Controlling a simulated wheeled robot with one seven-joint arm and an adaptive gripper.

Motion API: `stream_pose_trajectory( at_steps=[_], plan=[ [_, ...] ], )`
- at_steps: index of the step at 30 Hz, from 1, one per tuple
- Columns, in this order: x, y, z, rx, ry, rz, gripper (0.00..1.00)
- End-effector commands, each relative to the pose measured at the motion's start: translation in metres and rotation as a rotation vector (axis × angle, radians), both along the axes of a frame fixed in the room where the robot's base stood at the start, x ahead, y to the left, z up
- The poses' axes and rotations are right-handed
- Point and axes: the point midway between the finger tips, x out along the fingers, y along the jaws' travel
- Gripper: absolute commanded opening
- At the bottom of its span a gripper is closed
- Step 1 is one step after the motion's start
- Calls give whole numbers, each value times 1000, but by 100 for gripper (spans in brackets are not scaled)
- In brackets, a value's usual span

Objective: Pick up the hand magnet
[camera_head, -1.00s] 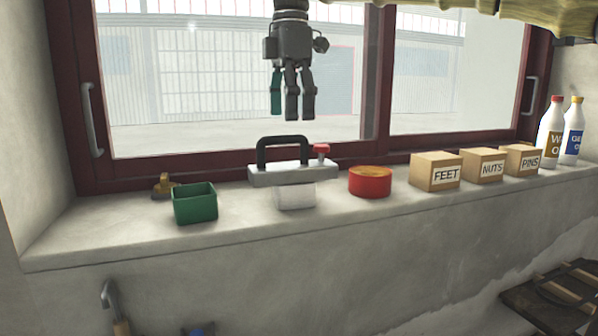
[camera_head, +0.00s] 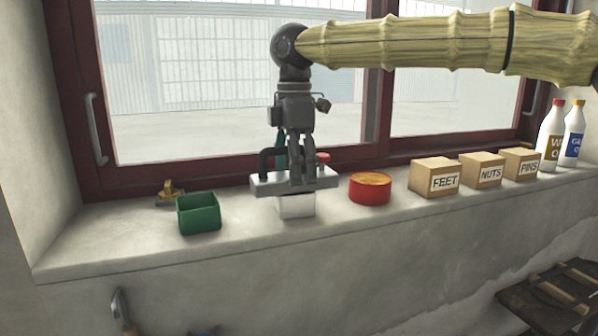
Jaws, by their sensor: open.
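The hand magnet (camera_head: 264,184) is a grey bar with a black arched handle and a red knob (camera_head: 323,158) at its right end. It rests on a small white block (camera_head: 296,206) on the window sill. My gripper (camera_head: 300,184) points down right at the handle, its fingers in front of and around it. The fingers hide most of the handle; only its left side shows. The gripper is open, and I cannot tell whether a finger touches the handle.
A green bin (camera_head: 199,214) stands left of the magnet, with a small brass-coloured item (camera_head: 171,192) behind it. A red tin (camera_head: 370,189) is close on the right. Farther right are boxes marked FEET (camera_head: 434,178), NUTS (camera_head: 481,171) and PINS (camera_head: 520,164), then two bottles (camera_head: 550,138). The window is behind.

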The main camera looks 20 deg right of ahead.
Motion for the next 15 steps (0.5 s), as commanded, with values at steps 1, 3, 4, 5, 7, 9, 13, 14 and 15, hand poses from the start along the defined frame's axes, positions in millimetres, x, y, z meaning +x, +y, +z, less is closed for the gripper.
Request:
stream_pose_trajectory(
  at_steps=[1, 3, 4, 5, 7, 9, 13, 14, 15],
  plan=[
    [0, 0, -1, 0, 0, 1, 79],
    [0, 0, -3, 0, -1, 1, 79],
    [0, 0, -3, 0, -1, 0, 79],
    [0, 0, -4, 0, -1, 0, 79],
    [0, 0, -4, 0, -1, 0, 79],
    [0, 0, -4, 0, -1, 0, 77],
    [0, 0, -4, 0, -1, 0, 53],
    [0, 0, -4, 0, -1, 0, 48],
    [0, 0, -3, 0, -1, 0, 40]
  ],
)
